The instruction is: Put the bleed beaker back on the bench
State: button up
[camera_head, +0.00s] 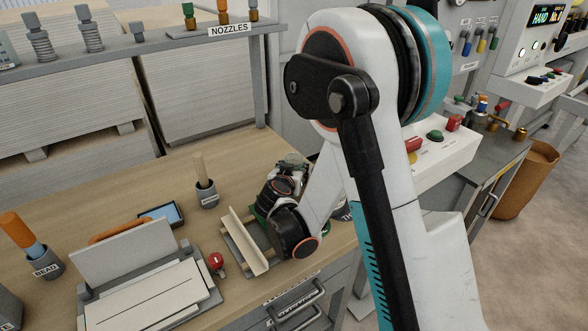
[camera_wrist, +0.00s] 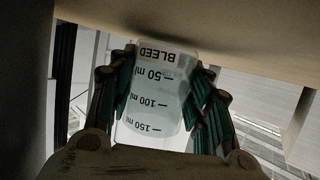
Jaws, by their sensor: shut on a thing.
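The bleed beaker (camera_wrist: 155,95) is clear, with a "BLEED" label and millilitre marks. It fills the middle of the wrist view, its lettering upside down there. My gripper (camera_wrist: 164,68) has its green-and-dark fingers on both sides of the beaker and is shut on it. In the head view my gripper (camera_head: 290,168) is over the back right of the wooden bench (camera_head: 130,190), partly hidden by my own arm. The beaker is hard to make out there. A tan surface lies close beyond the beaker in the wrist view; I cannot tell whether they touch.
A grey holder (camera_head: 206,196) with a wooden handle, an angled tray (camera_head: 244,240), a red-knobbed part (camera_head: 216,262) and a slotted block (camera_head: 150,290) stand on the bench. The nozzle shelf (camera_head: 130,48) runs behind. A control box (camera_head: 440,150) is at right. Bare bench lies at back left.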

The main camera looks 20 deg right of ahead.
jog(key=shift+s+d+f, duration=0.15)
jog(key=shift+s+f, duration=0.25)
jog(key=shift+f, duration=0.4)
jog(key=o, duration=1.3)
jog(key=shift+w+r, duration=0.2)
jog(key=shift+r, duration=0.25)
notch_tip(320, 180, up, 10)
jog(key=s+d+r+n+g+y, duration=0.1)
jog(key=s+d+r+g, duration=0.2)
jog(key=s, duration=0.5)
jog(key=s+a+n+g+y, duration=0.2)
jog(key=s+n+y, duration=0.2)
jog(key=s, duration=2)
jog(key=shift+s+a+f+y, duration=0.15)
jog(key=shift+s+a+y, duration=0.15)
jog(key=shift+a+y, duration=0.1)
